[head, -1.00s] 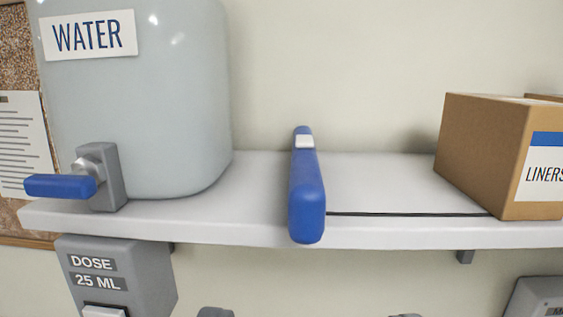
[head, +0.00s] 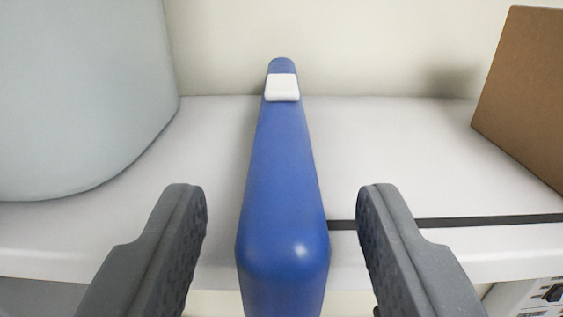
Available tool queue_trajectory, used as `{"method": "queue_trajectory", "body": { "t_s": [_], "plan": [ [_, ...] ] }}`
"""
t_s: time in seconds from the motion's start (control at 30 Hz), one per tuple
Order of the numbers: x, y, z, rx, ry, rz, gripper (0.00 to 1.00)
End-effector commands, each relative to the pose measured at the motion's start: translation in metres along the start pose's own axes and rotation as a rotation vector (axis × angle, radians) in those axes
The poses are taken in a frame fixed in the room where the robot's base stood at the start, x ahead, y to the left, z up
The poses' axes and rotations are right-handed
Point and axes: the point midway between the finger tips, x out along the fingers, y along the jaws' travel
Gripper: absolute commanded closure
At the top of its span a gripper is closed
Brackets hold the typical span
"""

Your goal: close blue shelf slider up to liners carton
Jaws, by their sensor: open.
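The blue shelf slider (head: 283,190) stands on the white shelf in the middle of the head view. It is a long upright blue bar running from front to back, with a white block near its far end. My gripper (head: 282,205) is open, with one grey finger on each side of the slider's front part. Gaps show between both fingers and the slider. The brown liners carton (head: 530,95) stands on the shelf at the right, cut off by the picture edge, its label out of view. Bare shelf lies between slider and carton.
The white shelf (head: 395,150) has a dark slot (head: 480,220) running along its front from the slider toward the right. The grey water tank (head: 75,90) stands at the left. Part of a white device (head: 530,298) shows below the shelf at lower right.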

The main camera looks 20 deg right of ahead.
Motion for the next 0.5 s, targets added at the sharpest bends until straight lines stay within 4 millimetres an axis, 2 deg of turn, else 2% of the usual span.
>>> {"method": "queue_trajectory", "body": {
  "t_s": [0.2,0.5],
  "plan": [
    [0.0115,-0.0001,0.0001,0.001,-0.001,-0.001,0.55],
    [0.0129,0.0004,0.0002,0.001,0.000,0.000,0.55]
  ]
}}
